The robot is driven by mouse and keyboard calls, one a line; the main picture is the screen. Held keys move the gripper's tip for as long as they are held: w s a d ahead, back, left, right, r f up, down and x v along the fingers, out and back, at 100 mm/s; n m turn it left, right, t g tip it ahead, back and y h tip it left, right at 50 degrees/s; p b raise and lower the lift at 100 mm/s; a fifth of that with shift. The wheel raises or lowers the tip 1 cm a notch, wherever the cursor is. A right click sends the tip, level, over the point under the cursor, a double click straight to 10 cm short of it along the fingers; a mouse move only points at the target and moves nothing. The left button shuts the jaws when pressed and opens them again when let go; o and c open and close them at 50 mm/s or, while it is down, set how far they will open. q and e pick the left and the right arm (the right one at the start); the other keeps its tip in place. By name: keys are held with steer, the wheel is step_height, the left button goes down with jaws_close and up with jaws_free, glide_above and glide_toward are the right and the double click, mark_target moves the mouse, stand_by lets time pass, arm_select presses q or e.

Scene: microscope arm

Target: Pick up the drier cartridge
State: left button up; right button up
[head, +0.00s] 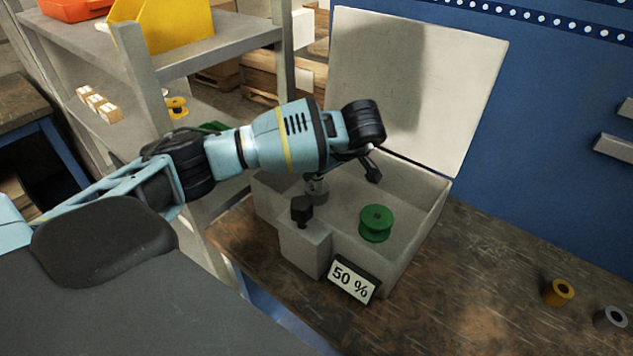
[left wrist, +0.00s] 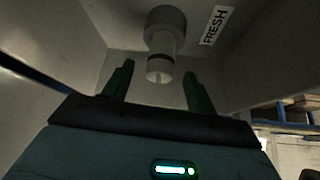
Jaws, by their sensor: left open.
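The drier cartridge (left wrist: 165,32) shows in the left wrist view as a grey cylinder with a dark band and a narrower pale end. A FRESH label (left wrist: 215,25) is beside it. In the head view a small grey part (head: 317,187), probably the cartridge, shows below my left arm inside the open white box (head: 428,215). My left gripper (left wrist: 158,70) is open and empty, with its fingers either side of the cartridge's pale end in the picture; I cannot tell the gap in depth. In the head view the gripper is mostly hidden, with one dark tip (head: 371,170) showing. My right gripper is out of view.
A green spool (head: 376,223) is in the box. A black knob (head: 301,208) and a 50 % sign (head: 353,281) are at its front. The raised lid (head: 415,85) stands behind. Yellow (head: 558,292) and grey (head: 610,319) spools sit on the bench at right. A shelf (head: 215,45) stands left.

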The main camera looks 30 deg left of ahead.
mark_target(317, 182)
arm_select(q)
steer(key=x, duration=0.3)
steer(key=shift+a+f, duration=0.15)
steer(key=shift+a, duration=0.1)
steer(key=c, duration=1.1)
